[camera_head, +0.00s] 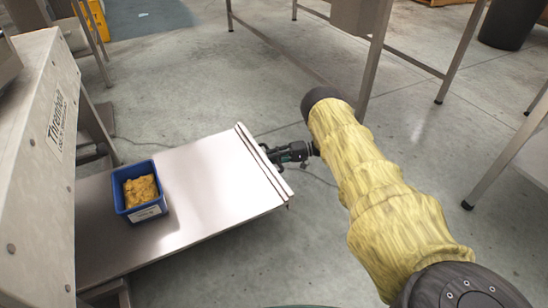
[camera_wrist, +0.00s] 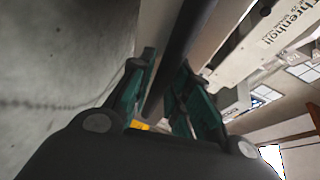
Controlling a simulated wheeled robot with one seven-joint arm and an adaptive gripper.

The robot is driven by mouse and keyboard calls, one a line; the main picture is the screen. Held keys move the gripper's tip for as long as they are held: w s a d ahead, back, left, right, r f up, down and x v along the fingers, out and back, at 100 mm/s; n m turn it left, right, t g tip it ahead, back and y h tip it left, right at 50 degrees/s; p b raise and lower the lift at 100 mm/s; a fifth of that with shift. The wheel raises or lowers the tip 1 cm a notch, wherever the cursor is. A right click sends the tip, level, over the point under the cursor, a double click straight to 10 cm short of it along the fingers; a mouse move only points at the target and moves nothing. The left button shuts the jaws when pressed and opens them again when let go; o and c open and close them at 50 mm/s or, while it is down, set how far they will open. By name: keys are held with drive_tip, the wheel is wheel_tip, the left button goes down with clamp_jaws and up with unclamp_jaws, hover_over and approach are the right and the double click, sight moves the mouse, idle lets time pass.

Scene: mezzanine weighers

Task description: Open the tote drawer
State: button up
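The tote drawer (camera_head: 215,185) is a flat steel tray that sticks out from under the grey machine at left. A blue tote (camera_head: 127,203) with lumpy yellow contents stands upright on it, towards the machine. My gripper (camera_head: 270,154) is at the drawer's outer front edge. In the wrist view the teal fingers of my gripper (camera_wrist: 163,88) lie on either side of a dark bar handle (camera_wrist: 186,38) and appear closed on it. The exact finger contact is hard to see. In the head view the handle is mostly hidden by the front edge and my gripper.
The grey machine housing (camera_head: 45,130) rises at left. Steel table legs (camera_head: 373,60) stand behind my arm, with another leg (camera_head: 505,160) at right. A dark bin (camera_head: 508,22) is at the far right. Concrete floor (camera_head: 270,255) is clear in front of the drawer.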

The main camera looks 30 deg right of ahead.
drive_tip(key=shift+o, duration=0.8)
drive_tip(key=shift+d, duration=0.15)
drive_tip(key=v, duration=1.1)
drive_tip(key=shift+s+d, duration=0.2)
drive_tip(key=shift+d, duration=0.15)
drive_tip(key=shift+r, duration=0.1)
